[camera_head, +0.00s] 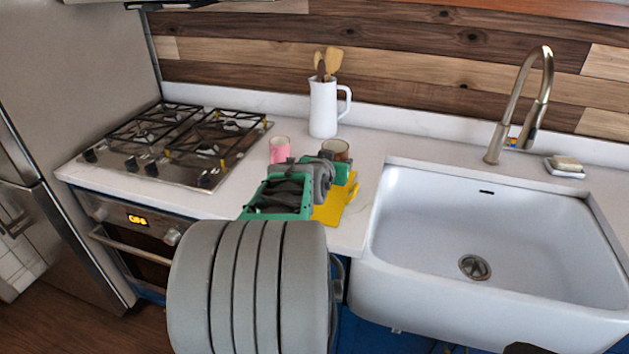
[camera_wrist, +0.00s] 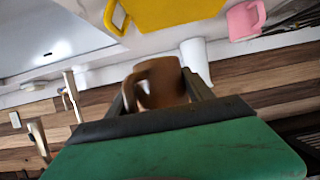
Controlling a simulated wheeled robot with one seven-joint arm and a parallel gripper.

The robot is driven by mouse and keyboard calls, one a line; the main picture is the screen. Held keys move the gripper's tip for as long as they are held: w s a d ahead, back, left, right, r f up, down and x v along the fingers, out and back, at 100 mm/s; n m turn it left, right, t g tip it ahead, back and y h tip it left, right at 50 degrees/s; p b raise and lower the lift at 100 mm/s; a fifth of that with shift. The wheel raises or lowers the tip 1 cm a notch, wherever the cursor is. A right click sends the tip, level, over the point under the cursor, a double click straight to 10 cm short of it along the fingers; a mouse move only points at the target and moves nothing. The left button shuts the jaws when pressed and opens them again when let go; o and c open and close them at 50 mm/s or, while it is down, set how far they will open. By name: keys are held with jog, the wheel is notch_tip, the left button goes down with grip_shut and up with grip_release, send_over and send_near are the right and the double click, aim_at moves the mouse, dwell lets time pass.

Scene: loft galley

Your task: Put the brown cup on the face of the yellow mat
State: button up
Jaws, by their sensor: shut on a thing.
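The brown cup (camera_head: 340,146) is held in my gripper (camera_head: 338,160), with its rim showing just past the jaws. In the wrist view the brown cup (camera_wrist: 158,84) sits between the two fingers, its handle to the left. My gripper is shut on it. The yellow mat (camera_head: 332,212) lies on the counter left of the sink, partly hidden by my arm. The yellow mat (camera_wrist: 178,10) also shows at the top of the wrist view, apart from the cup. The cup's height over the counter is hard to tell.
A pink cup (camera_head: 280,151) stands left of my gripper, near the gas hob (camera_head: 178,145). A white jug (camera_head: 324,108) with wooden utensils stands behind the brown cup. The white sink (camera_head: 485,240) and tap (camera_head: 525,105) are on the right.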

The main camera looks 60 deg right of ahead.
jog(key=w+f, duration=0.2)
jog(key=w+d+f, duration=0.1)
jog(key=w+f, duration=0.1)
jog(key=w+d+f+p, duration=0.1)
jog(key=w+f, duration=0.1)
jog(key=shift+w+d+f, duration=0.2)
jog(key=shift+w+f, duration=0.05)
jog(key=shift+w, duration=0.05)
jog(key=shift+f, duration=1.7)
jog(key=shift+f, duration=0.1)
jog(key=o, duration=1.6)
jog(key=shift+c, duration=0.2)
